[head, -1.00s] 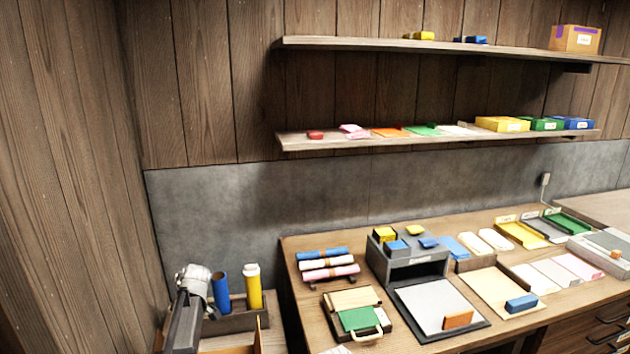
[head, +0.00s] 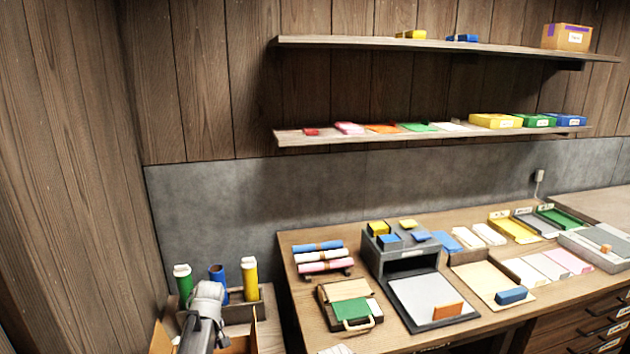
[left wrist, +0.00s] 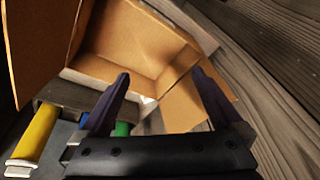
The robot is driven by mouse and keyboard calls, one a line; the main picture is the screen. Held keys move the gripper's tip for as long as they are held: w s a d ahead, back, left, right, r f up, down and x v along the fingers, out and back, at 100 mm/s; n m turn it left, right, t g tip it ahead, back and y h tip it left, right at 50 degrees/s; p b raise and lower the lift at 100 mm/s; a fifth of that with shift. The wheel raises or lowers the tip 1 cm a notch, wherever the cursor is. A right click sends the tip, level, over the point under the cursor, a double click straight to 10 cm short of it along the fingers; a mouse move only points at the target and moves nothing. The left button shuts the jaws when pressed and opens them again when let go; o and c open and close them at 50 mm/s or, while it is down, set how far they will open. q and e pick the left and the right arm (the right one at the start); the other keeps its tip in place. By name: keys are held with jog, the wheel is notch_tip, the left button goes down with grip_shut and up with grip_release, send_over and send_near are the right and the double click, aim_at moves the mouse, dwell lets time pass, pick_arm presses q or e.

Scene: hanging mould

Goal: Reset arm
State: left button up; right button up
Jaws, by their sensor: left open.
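My left gripper (left wrist: 160,74) is open in the left wrist view, its two dark fingers spread with nothing between them. Beyond the fingers is an open cardboard box (left wrist: 122,42), seen into its interior. In the head view my left arm comes in low at the left, over the box (head: 163,338); its fingers cannot be made out there. Behind it a green tube (head: 184,288), a blue tube (head: 218,284) and a yellow tube (head: 249,280) stand in a grey holder (head: 240,312). My right gripper is not in view.
A wooden desk (head: 290,240) to the right holds rolled sheets (head: 325,266), a green case (head: 351,310), a grey organizer (head: 400,262) and several trays. Two shelves hang above with small boxes. A wooden wall (head: 75,180) stands close on the left.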

pick_arm(q)
jog(key=s+d+m+h, duration=0.3)
jog(key=s+d+m, duration=0.7)
jog(key=s+d, duration=0.35)
jog(key=s+d+f+m+g+y+b, duration=0.1)
jog(key=s+d+f+m+b, duration=0.15)
jog(key=d+f+b, duration=0.25)
jog(key=s+d+f+m+b, duration=0.2)
jog(key=s+d+f+b, duration=0.2)
jog(key=d+f+b, duration=0.15)
notch_tip(320, 180, up, 15)
jog(key=p, duration=1.5)
jog(key=shift+s+d+f, duration=0.15)
jog(key=shift+s+f, duration=0.05)
